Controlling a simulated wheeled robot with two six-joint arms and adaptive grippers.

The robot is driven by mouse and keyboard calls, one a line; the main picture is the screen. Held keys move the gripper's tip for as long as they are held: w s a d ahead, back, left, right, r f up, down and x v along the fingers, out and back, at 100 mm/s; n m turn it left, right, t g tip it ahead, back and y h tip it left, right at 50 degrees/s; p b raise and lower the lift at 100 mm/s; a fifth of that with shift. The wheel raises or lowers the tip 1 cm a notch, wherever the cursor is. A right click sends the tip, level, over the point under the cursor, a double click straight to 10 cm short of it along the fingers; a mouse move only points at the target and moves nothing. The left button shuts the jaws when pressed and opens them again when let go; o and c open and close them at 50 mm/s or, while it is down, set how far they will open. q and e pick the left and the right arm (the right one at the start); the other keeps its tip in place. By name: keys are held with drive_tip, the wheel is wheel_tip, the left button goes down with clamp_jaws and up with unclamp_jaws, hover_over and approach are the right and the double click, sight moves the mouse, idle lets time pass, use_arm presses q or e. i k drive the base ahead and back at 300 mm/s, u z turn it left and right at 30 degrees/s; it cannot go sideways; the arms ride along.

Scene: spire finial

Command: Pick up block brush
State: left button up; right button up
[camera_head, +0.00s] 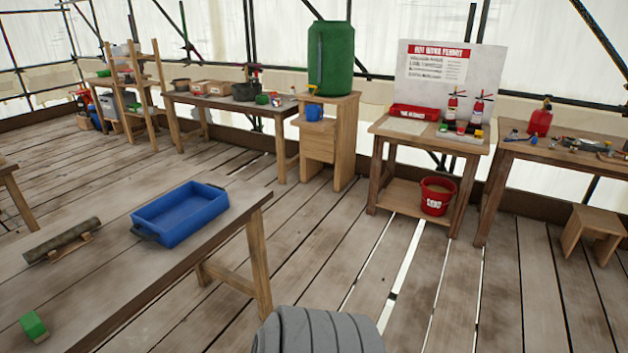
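I cannot make out a block brush for certain in the head view. Small tools and parts (588,146) lie on the right-hand bench, too small to tell apart. A small green block-shaped item (34,325) sits on the near table at the lower left; whether it has bristles cannot be told. Other small green items are on the back bench (262,99) and the far-left shelf unit (134,107). Neither of my grippers is in view.
The near table (105,265) bears a blue tray (180,212) and a dark log-like piece (62,240). A green tank (331,60) stands on a wooden stand. A red sand bucket (438,195) sits under the fire-point table. A low stool (597,222) is at right. The middle floor is clear.

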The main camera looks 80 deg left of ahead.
sight(31, 324)
drive_tip(key=u, duration=4.65)
drive_tip(key=k, duration=0.55)
drive_tip(key=u, duration=0.85)
drive_tip(key=i, duration=1.1)
